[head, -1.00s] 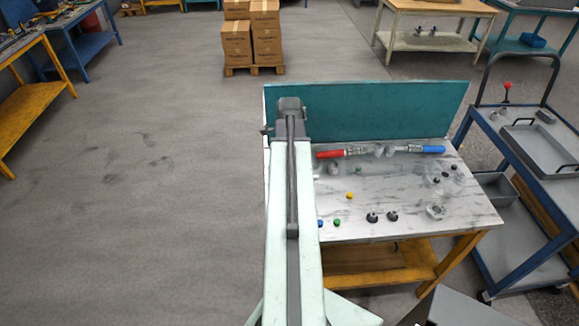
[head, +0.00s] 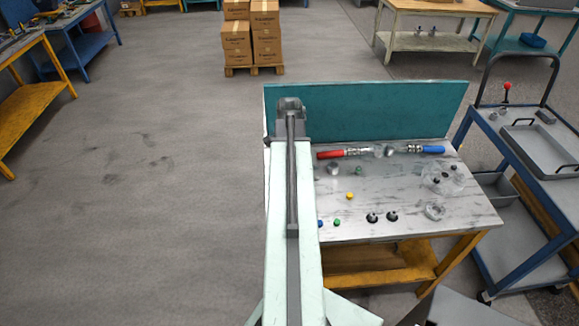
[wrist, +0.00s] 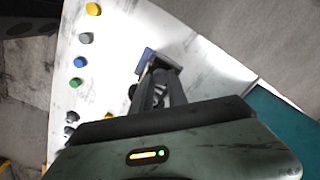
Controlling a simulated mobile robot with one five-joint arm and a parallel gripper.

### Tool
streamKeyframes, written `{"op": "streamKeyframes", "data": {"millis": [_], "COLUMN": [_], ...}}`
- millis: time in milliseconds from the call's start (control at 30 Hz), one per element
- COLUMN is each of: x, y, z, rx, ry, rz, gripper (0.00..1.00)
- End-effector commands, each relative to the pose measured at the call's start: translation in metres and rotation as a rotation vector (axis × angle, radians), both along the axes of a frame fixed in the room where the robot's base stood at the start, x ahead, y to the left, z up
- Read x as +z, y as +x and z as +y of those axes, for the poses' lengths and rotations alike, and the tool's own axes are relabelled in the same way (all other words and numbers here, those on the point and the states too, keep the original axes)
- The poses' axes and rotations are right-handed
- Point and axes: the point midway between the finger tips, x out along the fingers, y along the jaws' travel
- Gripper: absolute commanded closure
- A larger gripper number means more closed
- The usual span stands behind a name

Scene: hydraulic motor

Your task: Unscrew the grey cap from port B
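My gripper (wrist: 156,85) shows in the wrist view above the white tabletop, over a small blue-grey block-like part (wrist: 145,58). Its fingers look narrow and dark, with something unclear between them. I cannot tell whether they hold it. A small grey cap (wrist: 86,38) lies on the table to its left, in a row with other caps. In the head view my arm column covers the table's left part and my gripper does not show. A grey round piece (head: 333,168) lies just right of the column. I cannot make out the motor or the port B label.
The marble-like table (head: 410,232) has a teal back panel (head: 365,112). Yellow (head: 349,196), green (head: 337,222) and dark caps (head: 372,217) are scattered about.

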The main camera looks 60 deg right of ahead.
Motion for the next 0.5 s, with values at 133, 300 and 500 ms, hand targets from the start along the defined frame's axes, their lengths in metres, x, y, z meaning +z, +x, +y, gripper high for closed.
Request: {"op": "streamKeyframes", "data": {"millis": [133,300,500], "x": [0.0000,0.0000,0.0000], "y": [-0.0003,-0.0001,0.0003], "z": [-0.0003,-0.0002,0.0003], "rx": [-0.002,-0.002,-0.050], "ry": [-0.001,0.000,0.000], "rz": [0.000,0.000,0.000], "gripper": [0.69,0.69,0.69]}}
